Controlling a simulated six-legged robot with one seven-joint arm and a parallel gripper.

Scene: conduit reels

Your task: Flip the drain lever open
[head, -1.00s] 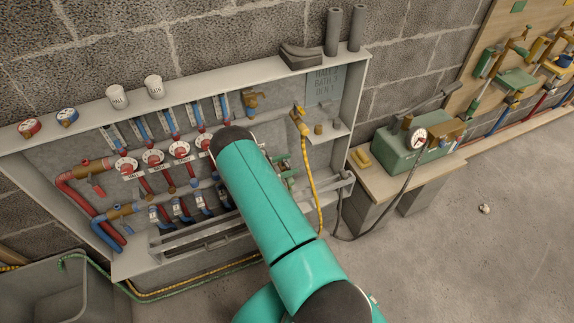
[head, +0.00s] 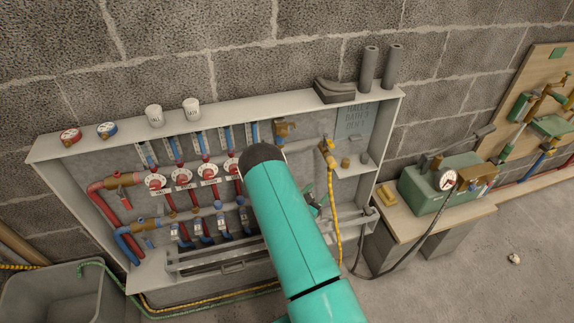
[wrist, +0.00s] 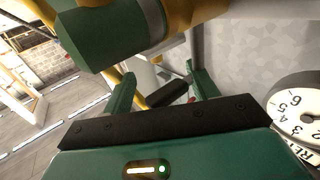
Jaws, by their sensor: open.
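In the wrist view my gripper (wrist: 160,75) is open, its two green fingers apart. A dark cylindrical piece (wrist: 172,93) shows between or beyond the fingers; I cannot tell whether it is the drain lever or whether it is touched. A large green cylinder on a brass fitting (wrist: 100,38) crosses the top, close to the camera. In the head view a brass valve (head: 327,150) with a yellow hose (head: 337,215) is at the cabinet's right. My arm (head: 290,215) covers the middle, and my gripper is mostly hidden behind it. The drain lever cannot be made out surely.
The open wall cabinet (head: 50,150) holds red and blue pipes and several red-and-white dials (head: 182,177). A bench (head: 405,215) with a green pump (head: 430,180) stands right. A grey bin (head: 85,300) is lower left.

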